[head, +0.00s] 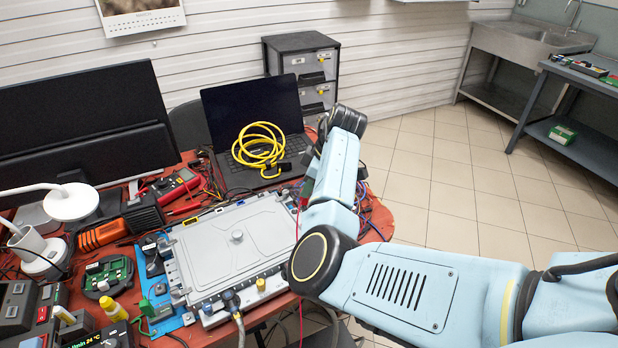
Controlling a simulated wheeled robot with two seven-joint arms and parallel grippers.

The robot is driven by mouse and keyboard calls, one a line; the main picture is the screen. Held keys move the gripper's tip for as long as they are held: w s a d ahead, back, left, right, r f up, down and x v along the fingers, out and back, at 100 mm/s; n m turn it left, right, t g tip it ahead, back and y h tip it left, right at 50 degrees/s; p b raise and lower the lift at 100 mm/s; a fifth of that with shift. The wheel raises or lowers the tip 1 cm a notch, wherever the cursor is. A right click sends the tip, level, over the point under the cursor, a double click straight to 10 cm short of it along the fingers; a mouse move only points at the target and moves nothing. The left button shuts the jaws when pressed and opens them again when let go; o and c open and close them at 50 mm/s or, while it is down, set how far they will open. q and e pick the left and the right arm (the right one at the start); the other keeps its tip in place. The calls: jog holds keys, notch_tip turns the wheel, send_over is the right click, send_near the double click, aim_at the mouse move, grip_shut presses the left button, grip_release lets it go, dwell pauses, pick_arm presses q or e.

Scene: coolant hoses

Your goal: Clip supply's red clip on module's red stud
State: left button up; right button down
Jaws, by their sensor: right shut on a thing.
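My right arm reaches in from the right and bends over the right end of the module. My right gripper (309,166) is small and partly hidden by my own wrist and forearm. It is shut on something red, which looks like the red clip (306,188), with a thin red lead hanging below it. The supply cannot be told for certain. My left gripper is not in view.
An open laptop (252,108) with a coiled yellow cable (259,149) lies behind the module. A red multimeter (176,186), loose leads and a monitor (85,125) crowd the left. A hose (239,325) leaves the module's front. Open floor lies to the right.

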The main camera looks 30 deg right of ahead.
notch_tip(320, 180, down, 6)
jog(key=b, duration=0.4)
jog(key=shift+r, duration=0.25)
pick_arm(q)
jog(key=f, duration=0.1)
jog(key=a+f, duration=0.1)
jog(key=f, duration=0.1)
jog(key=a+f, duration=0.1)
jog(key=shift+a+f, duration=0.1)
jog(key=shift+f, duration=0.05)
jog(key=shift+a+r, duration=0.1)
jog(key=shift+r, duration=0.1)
pick_arm(e)
jog(key=shift+a+r, duration=0.1)
jog(key=shift+r, duration=0.05)
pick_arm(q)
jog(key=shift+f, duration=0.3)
pick_arm(e)
jog(key=shift+f, duration=0.85)
dwell(0.8)
jog(key=c, duration=1)
grip_release()
jog(key=shift+c, duration=0.2)
